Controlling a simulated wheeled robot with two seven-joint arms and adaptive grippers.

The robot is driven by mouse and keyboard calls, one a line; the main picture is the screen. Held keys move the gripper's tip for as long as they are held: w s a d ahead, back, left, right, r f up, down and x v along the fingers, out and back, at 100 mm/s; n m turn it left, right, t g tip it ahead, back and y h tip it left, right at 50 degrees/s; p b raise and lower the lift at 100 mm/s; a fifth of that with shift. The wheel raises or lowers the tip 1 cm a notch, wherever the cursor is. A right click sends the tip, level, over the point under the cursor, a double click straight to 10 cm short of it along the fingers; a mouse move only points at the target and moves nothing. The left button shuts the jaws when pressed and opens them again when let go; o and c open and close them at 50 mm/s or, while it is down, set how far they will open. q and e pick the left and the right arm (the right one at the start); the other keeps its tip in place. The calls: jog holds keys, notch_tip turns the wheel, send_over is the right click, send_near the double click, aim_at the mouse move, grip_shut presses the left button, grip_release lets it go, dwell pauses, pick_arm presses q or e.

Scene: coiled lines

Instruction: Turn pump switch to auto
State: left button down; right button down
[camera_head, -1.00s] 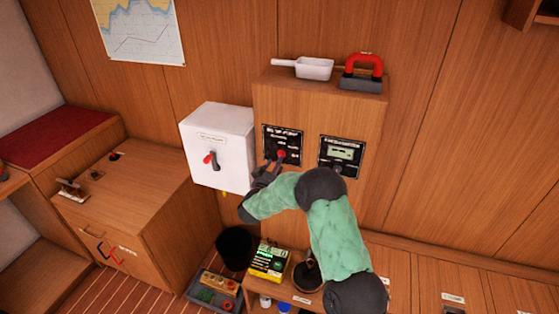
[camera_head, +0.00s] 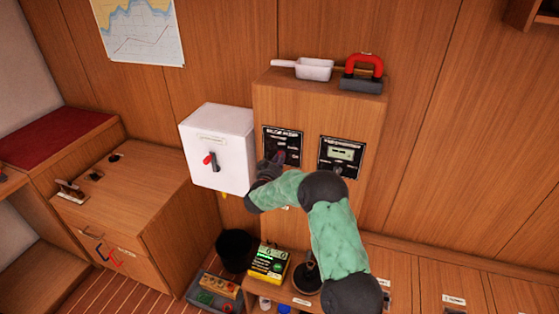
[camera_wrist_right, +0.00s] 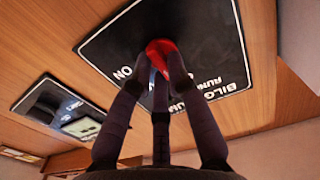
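The black bilge pump panel (camera_head: 283,143) is on the front of the wooden cabinet. In the right wrist view the same panel (camera_wrist_right: 215,50) shows upside down, with white lettering that includes "ON". The pump switch, a red knob (camera_wrist_right: 158,47), stands out from it. My right gripper (camera_head: 277,160) is at the panel's lower part and mostly covers the knob in the head view. In the wrist view its dark fingers (camera_wrist_right: 160,68) close in around the knob from both sides, with a third finger beneath. The knob's pointing direction is hidden. My left gripper is not in view.
A second panel with a display (camera_head: 341,156) sits just right. A white box with a red-handled switch (camera_head: 209,159) is on the left. A white scoop (camera_head: 314,69) and a red-handled block (camera_head: 362,82) lie on the cabinet top. A yellow-black box (camera_head: 268,262) stands below.

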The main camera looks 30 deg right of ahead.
jog(key=shift+f+m+b, duration=0.15)
jog(key=shift+m+b, duration=1.85)
jog(key=shift+m, duration=0.15)
jog(key=shift+f+m+b, duration=0.1)
jog(key=shift+m+b, duration=1.85)
jog(key=shift+m, duration=0.2)
jog(key=c, duration=1.2)
grip_release()
jog(key=shift+s, duration=0.15)
jog(key=v, duration=1.2)
